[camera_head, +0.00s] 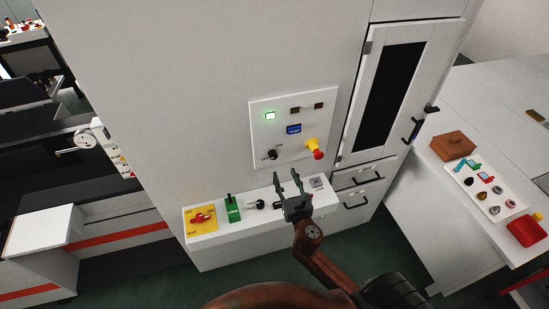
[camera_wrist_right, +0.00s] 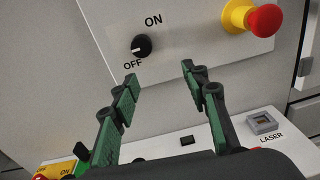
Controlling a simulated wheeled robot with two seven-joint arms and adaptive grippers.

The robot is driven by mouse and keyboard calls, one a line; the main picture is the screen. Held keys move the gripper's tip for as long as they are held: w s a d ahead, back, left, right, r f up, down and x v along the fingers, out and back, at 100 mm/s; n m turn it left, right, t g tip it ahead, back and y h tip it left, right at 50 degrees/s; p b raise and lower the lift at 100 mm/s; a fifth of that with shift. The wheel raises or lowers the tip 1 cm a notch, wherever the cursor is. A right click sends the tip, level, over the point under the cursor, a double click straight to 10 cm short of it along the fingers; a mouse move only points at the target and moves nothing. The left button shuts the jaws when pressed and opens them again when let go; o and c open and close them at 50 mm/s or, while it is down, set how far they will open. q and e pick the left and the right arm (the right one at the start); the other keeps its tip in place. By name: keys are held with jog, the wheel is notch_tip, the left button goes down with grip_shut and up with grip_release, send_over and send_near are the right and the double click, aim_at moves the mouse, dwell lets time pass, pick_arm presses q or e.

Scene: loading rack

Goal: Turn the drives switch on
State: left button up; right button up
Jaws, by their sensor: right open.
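A light wall panel (camera_head: 268,134) carries a black rotary knob (camera_head: 271,154) at its lower left. In the right wrist view this knob (camera_wrist_right: 142,46) has ON above it and OFF below left; its white pointer mark faces left, on the OFF side. No label reading "drives" is legible. My right gripper (camera_head: 287,179) is open and empty, below the panel and in front of the shelf. In the right wrist view its fingertips (camera_wrist_right: 159,75) stand apart just below and right of the knob, not touching it. My left gripper is not in view.
A yellow-and-red emergency button (camera_head: 315,149) protrudes at the panel's lower right. A shelf (camera_head: 217,236) below bears a yellow plate with a red rotary switch (camera_head: 201,218), a green switch (camera_head: 232,208) and a black knob (camera_head: 255,204). A door handle (camera_head: 415,128) protrudes at right.

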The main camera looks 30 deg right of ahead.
aim_at(274, 158)
jog(key=w+n, duration=0.1)
jog(key=w, duration=0.1)
jog(key=w+r+n, duration=0.1)
jog(key=w, duration=0.2)
jog(key=w+r+n+p, duration=0.1)
jog(key=w, duration=0.2)
jog(key=shift+w+r+t, duration=0.1)
jog(key=shift+w+t, duration=0.15)
jog(key=shift+t, duration=0.15)
jog(key=shift+y, duration=0.4)
grip_shut()
